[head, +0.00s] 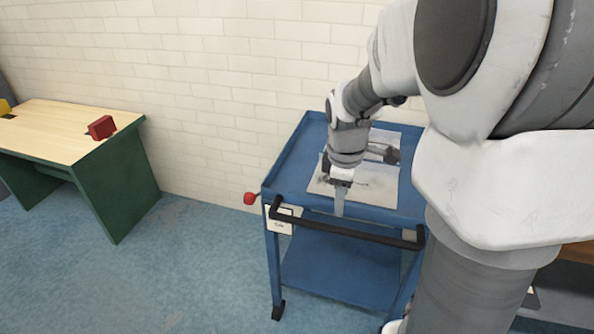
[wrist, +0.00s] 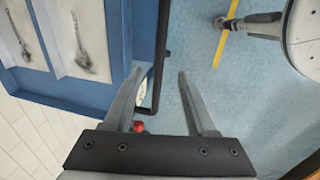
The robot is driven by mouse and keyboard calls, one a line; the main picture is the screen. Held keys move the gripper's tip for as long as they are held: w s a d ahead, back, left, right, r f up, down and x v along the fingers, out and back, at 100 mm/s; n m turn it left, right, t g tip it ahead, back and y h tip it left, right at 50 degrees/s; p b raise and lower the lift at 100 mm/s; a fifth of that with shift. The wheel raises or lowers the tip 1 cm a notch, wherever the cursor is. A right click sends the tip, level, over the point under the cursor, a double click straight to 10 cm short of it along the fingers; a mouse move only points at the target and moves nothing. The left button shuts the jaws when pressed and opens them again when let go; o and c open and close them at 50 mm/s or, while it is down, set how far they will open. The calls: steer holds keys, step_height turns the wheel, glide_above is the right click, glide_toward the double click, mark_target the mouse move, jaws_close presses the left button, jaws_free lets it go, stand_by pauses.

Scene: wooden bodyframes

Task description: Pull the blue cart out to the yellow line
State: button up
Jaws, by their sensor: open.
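The blue cart (head: 338,270) stands against the white brick wall, with a black handle bar (head: 345,231) along its front. Sheets with grey drawings (head: 385,188) lie on its top. My gripper (head: 340,207) is open and points down at the front edge of the cart top, close to the handle. In the wrist view the handle bar (wrist: 161,70) appears between the two spread fingertips (wrist: 161,73); I cannot tell how deep it sits between them. The yellow line (wrist: 222,42) lies on the floor in the wrist view, away from the cart, and does not show in the head view.
A red knob (head: 250,198) sticks out by the cart's left front corner. A green desk (head: 125,185) with a wooden top stands at the left, a red object (head: 101,127) on its edge. Blue floor (head: 190,270) between desk and cart is clear. My arm hides the cart's right side.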

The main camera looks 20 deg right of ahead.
mark_target(338, 228)
steer(key=f+b, duration=0.1)
steer(key=f, duration=0.3)
steer(key=w+d+f+b, duration=0.1)
steer(key=f, duration=0.3)
steer(key=w+f+b, duration=0.1)
steer(key=f, duration=0.3)
steer(key=shift+d, duration=0.15)
jaws_close()
stand_by(0.9)
